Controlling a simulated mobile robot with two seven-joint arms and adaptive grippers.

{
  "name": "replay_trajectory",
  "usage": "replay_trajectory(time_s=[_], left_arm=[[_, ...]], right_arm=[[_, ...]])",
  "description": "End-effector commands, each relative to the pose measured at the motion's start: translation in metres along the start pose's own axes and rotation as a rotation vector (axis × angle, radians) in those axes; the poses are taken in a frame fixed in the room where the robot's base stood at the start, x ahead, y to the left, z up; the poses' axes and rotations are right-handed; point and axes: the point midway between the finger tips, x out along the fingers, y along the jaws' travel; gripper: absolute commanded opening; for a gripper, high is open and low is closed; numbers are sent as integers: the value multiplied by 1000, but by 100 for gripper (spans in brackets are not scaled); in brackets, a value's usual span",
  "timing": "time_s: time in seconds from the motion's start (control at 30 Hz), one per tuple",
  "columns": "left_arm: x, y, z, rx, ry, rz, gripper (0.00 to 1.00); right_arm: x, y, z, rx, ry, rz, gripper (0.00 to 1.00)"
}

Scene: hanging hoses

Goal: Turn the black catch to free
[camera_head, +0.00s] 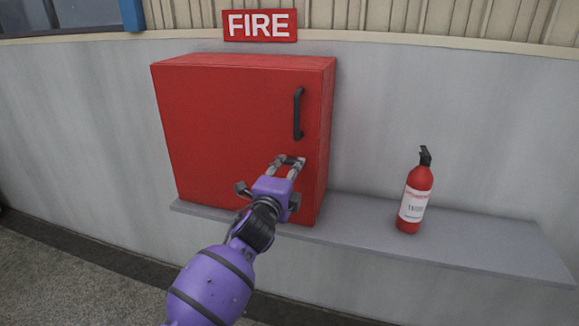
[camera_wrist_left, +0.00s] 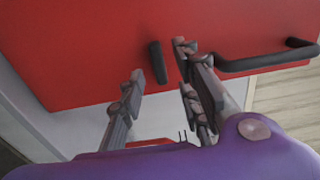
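The black catch (camera_wrist_left: 157,62) is a short dark bar on the red cabinet door (camera_head: 225,120). In the left wrist view it lies roughly crosswise to the door's black handle (camera_head: 298,114). My left gripper (camera_head: 290,162) is at the door's lower right, below the handle. Its fingers are apart, one on each side of the catch in the left wrist view (camera_wrist_left: 160,66). I cannot tell whether either finger touches the catch. In the head view the gripper mostly hides the catch. The door looks shut. My right gripper is not in view.
The cabinet stands on a grey ledge (camera_head: 470,247) along a curved grey wall. A red fire extinguisher (camera_head: 414,200) stands on the ledge to the right, apart from the cabinet. A red FIRE sign (camera_head: 260,25) is above. The handle passes close to one finger in the left wrist view.

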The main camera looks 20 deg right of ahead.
Motion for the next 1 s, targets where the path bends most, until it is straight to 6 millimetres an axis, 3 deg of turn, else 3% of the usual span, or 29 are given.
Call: replay_trajectory(time_s=[0.23,0.6,0.87,1.0], left_arm=[[30,1,-1,-3,1,1,31],[36,0,-1,-3,1,0,31],[36,0,-1,-3,1,0,0],[36,0,0,-3,1,0,0]], right_arm=[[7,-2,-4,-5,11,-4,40],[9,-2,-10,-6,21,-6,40],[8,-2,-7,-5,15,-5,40],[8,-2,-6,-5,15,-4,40]])
